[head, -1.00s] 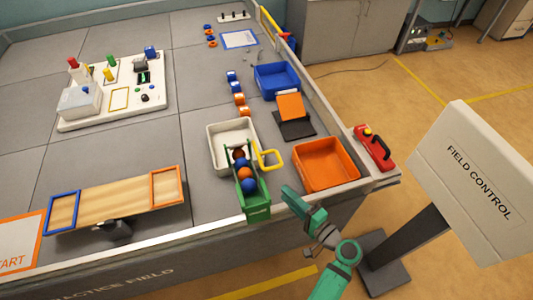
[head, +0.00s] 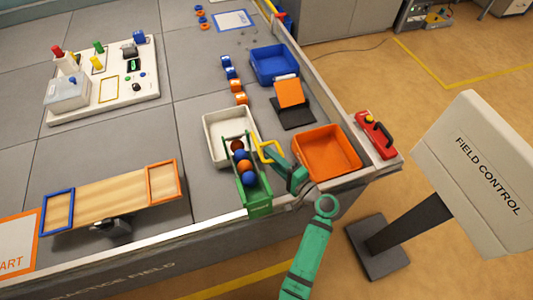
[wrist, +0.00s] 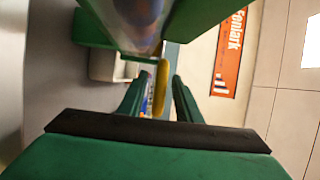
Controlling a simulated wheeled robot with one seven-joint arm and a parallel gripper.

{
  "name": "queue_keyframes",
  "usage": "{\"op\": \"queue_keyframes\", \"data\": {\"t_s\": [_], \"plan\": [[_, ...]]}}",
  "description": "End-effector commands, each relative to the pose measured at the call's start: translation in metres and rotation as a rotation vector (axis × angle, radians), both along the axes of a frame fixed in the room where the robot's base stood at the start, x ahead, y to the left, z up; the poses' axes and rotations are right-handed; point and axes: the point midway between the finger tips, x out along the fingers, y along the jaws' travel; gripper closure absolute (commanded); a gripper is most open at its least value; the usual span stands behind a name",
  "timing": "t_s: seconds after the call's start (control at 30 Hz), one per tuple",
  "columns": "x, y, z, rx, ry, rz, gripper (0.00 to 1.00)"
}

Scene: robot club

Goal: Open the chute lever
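The green chute (head: 260,211) stands at the field's near edge, with several orange and blue balls (head: 244,167) lined up in it. Its yellow lever (head: 264,154) is a loop sticking out to the right. My gripper (head: 272,155) is at the lever's right side. In the wrist view, the yellow lever (wrist: 160,88) shows between the two green fingers of my gripper (wrist: 157,97), which are spread apart. A gap shows beside the lever, and I cannot tell whether either finger touches it. The chute (wrist: 150,20) fills the top of the wrist view.
A white bin (head: 208,146) lies under the chute's far end. An orange bin (head: 331,172) stands right of my gripper. A red box with a handle (head: 375,138) sits on the field's edge. The field control panel (head: 480,160) stands at the right.

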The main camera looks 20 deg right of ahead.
Motion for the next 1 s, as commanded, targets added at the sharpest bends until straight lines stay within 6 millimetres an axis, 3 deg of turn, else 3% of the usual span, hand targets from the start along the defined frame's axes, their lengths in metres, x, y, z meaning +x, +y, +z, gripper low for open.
{"op": "queue_keyframes", "data": {"t_s": [0.2, 0.57, 0.7, 1.0], "plan": [[0.021, 0.013, -0.001, 0.000, 0.000, 0.009, 0.69], [0.024, 0.016, -0.002, 0.000, 0.000, 0.009, 0.69], [0.024, 0.016, -0.002, 0.000, 0.000, 0.010, 1.00], [0.026, 0.024, -0.005, 0.003, -0.023, 0.027, 1.00]]}}
